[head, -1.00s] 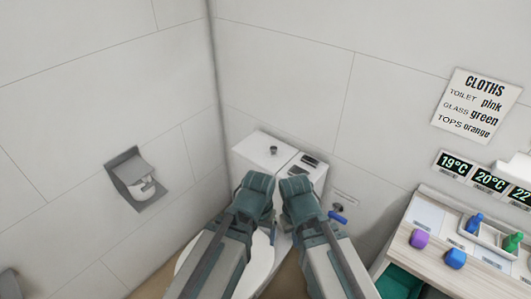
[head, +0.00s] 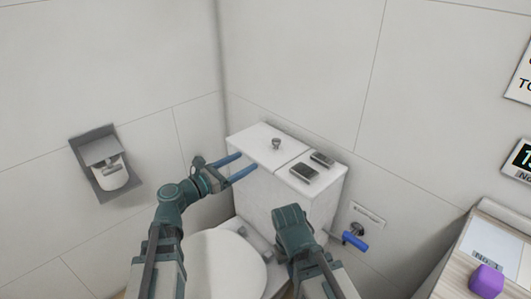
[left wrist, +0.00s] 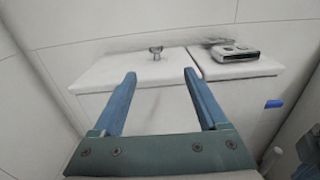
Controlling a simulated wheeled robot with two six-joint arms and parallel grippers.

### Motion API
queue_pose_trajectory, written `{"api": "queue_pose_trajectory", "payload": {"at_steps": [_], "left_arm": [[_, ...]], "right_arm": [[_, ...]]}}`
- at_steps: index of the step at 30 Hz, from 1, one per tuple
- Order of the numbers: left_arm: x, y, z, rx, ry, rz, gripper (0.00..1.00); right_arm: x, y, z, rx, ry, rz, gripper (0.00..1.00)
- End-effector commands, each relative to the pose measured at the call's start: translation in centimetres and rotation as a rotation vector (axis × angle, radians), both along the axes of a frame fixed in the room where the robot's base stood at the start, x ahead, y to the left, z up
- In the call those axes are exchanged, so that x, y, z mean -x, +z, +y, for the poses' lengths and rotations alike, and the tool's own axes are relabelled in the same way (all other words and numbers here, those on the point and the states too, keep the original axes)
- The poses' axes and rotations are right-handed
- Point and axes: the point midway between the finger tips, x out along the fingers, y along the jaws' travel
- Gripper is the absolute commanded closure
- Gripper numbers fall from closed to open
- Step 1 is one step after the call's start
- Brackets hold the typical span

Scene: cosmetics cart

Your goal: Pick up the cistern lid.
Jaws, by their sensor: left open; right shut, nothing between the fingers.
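The white cistern lid (head: 258,138) lies flat on the left part of the cistern top and has a small metal knob (head: 276,143) standing on it. My left gripper (head: 248,163) is open and empty, its two blue fingers pointing at the front edge of the lid. In the left wrist view the lid (left wrist: 115,71) lies beyond the fingertips, with the knob (left wrist: 156,53) nearly centred between the fingers. I cannot tell whether the fingers touch the cistern. My right arm is folded in front of the cistern, and its fingers do not show.
Two dark-topped objects (head: 304,172) rest on the right part of the cistern top, across a narrow seam. A blue-handled valve (head: 355,241) is at the right, a paper holder (head: 103,163) on the left wall. The toilet (head: 222,267) stands in front, a counter edge at lower right.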

Motion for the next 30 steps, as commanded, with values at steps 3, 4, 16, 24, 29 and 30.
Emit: {"api": "queue_pose_trajectory", "payload": {"at_steps": [3,4,16,24,29,30], "left_arm": [[-0.2,0.1,0.4,0.024,0.010,0.007,0.24],[-0.2,0.2,0.3,0.024,0.010,0.007,0.24],[-4.8,0.2,-4.2,0.020,0.005,0.006,0.24],[-6.3,0.2,-5.8,0.018,0.007,0.006,0.24],[-6.3,0.2,-5.9,0.018,0.007,0.006,0.24],[-6.4,0.2,-5.9,0.018,0.007,0.006,0.24]], "right_arm": [[0.0,-0.1,0.0,0.000,0.000,0.000,1.00],[0.0,-0.1,0.0,0.000,0.000,0.000,1.00],[0.0,-0.1,0.0,0.000,0.000,0.000,1.00],[0.0,-0.1,0.0,0.000,0.000,0.000,1.00],[0.0,0.0,0.0,0.000,0.000,0.000,1.00],[0.0,0.0,0.0,0.000,0.000,0.000,1.00]]}}
